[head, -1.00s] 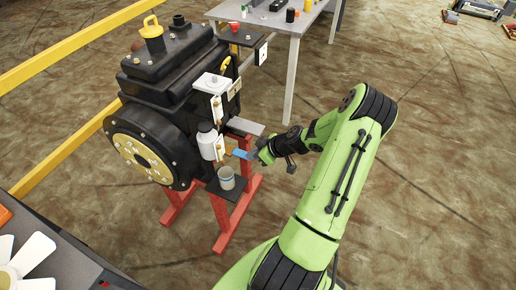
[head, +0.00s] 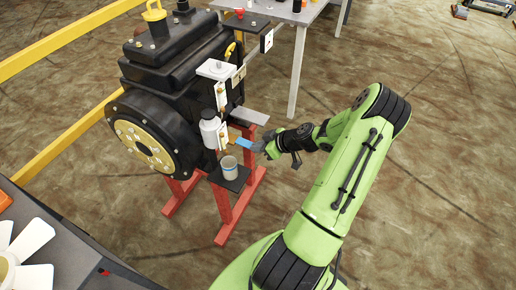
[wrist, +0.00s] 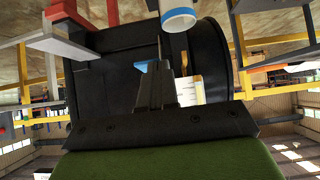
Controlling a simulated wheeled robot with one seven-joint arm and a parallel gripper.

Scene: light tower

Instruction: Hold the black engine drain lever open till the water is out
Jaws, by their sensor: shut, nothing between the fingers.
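The black engine (head: 165,95) stands on a red stand at the left in the head view. A blue drain lever (head: 244,142) sticks out from its lower right side. My gripper (head: 259,147) is at the lever's outer end, shut with nothing held between its fingers. In the wrist view my gripper's fingers (wrist: 166,85) are together, and a bit of blue lever (wrist: 146,66) shows beside them. I cannot tell whether they touch it. A grey cup (head: 230,170) with a blue band stands below the lever; it also shows in the wrist view (wrist: 178,18). No flowing water is discernible.
The cup stands on a small dark shelf (head: 232,184) on the red stand (head: 222,215). A grey table (head: 285,20) with small items stands behind. A yellow rail (head: 75,45) runs at the left.

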